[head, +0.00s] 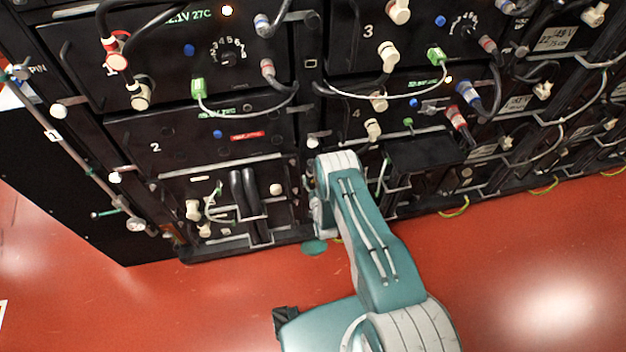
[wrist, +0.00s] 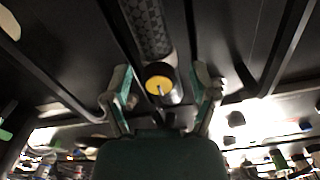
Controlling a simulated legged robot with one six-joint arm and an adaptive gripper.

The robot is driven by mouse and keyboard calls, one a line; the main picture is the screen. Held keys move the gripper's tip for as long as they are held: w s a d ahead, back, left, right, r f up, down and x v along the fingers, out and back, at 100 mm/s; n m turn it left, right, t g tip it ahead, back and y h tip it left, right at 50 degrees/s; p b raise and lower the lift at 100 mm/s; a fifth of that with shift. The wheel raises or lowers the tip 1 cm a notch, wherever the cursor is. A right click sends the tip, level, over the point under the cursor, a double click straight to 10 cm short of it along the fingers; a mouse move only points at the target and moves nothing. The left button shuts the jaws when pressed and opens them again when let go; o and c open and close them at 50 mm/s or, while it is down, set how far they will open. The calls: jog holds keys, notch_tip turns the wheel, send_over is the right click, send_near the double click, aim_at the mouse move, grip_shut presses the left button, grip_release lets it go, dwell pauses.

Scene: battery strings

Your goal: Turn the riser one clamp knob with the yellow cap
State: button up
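The clamp knob's yellow cap (wrist: 158,86) shows near the middle of the wrist view. It is a round yellow face with a thin grey mark, set in a dark round body below a patterned dark column (wrist: 148,25). My gripper (wrist: 162,78) is open, with one teal-and-grey finger on each side of the knob. A gap shows between each finger and the knob, and I cannot see contact. In the head view my arm reaches the front of the rack, and its wrist hides the gripper and the knob.
A black battery rack (head: 120,128) with cables, white knobs and green plugs (head: 198,88) fills the back. A black box (head: 425,155) juts out right of my wrist. A pipe (head: 75,155) runs along the left. The red floor (head: 520,260) in front is clear.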

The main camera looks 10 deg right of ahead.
jog(key=shift+s, duration=0.1)
jog(key=s, duration=1.2)
jog(key=shift+f, duration=0.1)
